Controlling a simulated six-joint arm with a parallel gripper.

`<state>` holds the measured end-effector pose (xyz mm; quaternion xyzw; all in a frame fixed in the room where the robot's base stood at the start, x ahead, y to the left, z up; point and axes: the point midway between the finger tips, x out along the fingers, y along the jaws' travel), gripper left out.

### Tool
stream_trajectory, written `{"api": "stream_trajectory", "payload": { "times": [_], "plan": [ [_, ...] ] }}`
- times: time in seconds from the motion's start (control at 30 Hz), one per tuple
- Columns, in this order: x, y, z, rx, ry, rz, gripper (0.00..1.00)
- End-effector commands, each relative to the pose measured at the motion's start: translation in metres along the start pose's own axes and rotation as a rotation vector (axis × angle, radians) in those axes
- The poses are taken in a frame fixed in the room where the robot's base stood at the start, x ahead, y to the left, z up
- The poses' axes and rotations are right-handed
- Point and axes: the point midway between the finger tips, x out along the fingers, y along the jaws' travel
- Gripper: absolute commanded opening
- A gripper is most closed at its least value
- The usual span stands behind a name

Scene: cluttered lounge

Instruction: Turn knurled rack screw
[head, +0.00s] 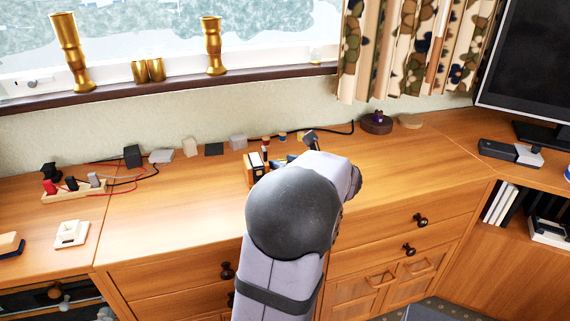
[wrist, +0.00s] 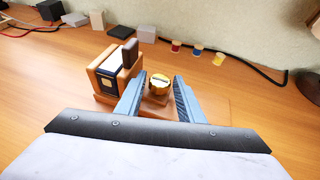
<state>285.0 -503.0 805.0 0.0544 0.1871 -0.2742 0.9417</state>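The knurled rack screw (wrist: 159,84) is a round, gold-coloured knob with a slot across its top, in the middle of the wrist view. It sits on a small wooden block (wrist: 156,100) fixed to a wooden base. My gripper (wrist: 160,79) is open, with one blue finger on each side of the screw. A gap seems to show between each finger and the knob; contact cannot be told for sure. In the head view my arm hides the screw and most of the gripper.
A wooden holder with a dark, white-topped box (wrist: 108,72) stands close to the left finger. Small coloured spools (wrist: 197,49), grey blocks (wrist: 96,19) and a black cable (wrist: 262,69) lie along the wall. The counter (head: 400,170) to the right is clear.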

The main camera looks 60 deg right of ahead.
Motion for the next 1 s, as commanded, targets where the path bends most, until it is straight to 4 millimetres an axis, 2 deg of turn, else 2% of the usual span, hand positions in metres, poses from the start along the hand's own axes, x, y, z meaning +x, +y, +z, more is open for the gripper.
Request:
{"api": "stream_trajectory", "payload": {
  "times": [0.2,0.3,0.33,0.67,1.0],
  "plan": [
    [0.0001,-0.0001,-0.0001,0.000,0.000,0.000,0.32],
    [0.0000,-0.0001,-0.0001,0.000,0.000,0.000,0.08],
    [0.0000,0.0000,-0.0001,0.000,0.000,0.000,0.04],
    [-0.0002,-0.0012,0.0012,-0.010,0.002,0.024,0.04],
    [-0.0013,-0.0062,0.0059,-0.078,0.002,0.190,0.04]
  ]
}}
